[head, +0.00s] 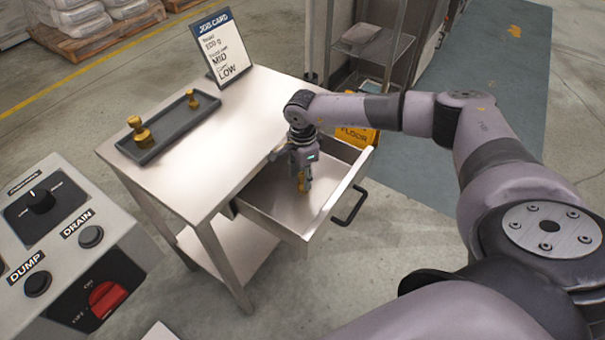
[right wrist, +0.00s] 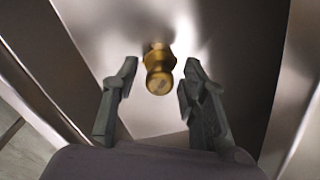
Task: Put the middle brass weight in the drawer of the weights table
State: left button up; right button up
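The weights table (head: 255,100) has its drawer (head: 330,190) pulled open. The middle brass weight (right wrist: 159,72) is inside the drawer and appears to stand on its floor. My right gripper (head: 303,180) reaches down into the drawer over it. In the right wrist view its two fingers (right wrist: 158,90) are apart, one on each side of the weight's knob, with a visible gap on both sides. In the head view the weight is mostly hidden by the fingers. My left gripper is out of view.
A dark tray (head: 182,132) on the tabletop holds a larger brass weight (head: 139,131) and a smaller one (head: 193,99). A job card (head: 221,48) stands at the table's back. A control box (head: 65,235) is at lower left. The drawer handle (head: 350,207) sticks out in front.

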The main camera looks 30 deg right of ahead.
aim_at(302, 174)
jog(key=shift+r, duration=0.55)
notch_tip(302, 174, up, 11)
jog(key=b, duration=0.1)
dwell(0.6)
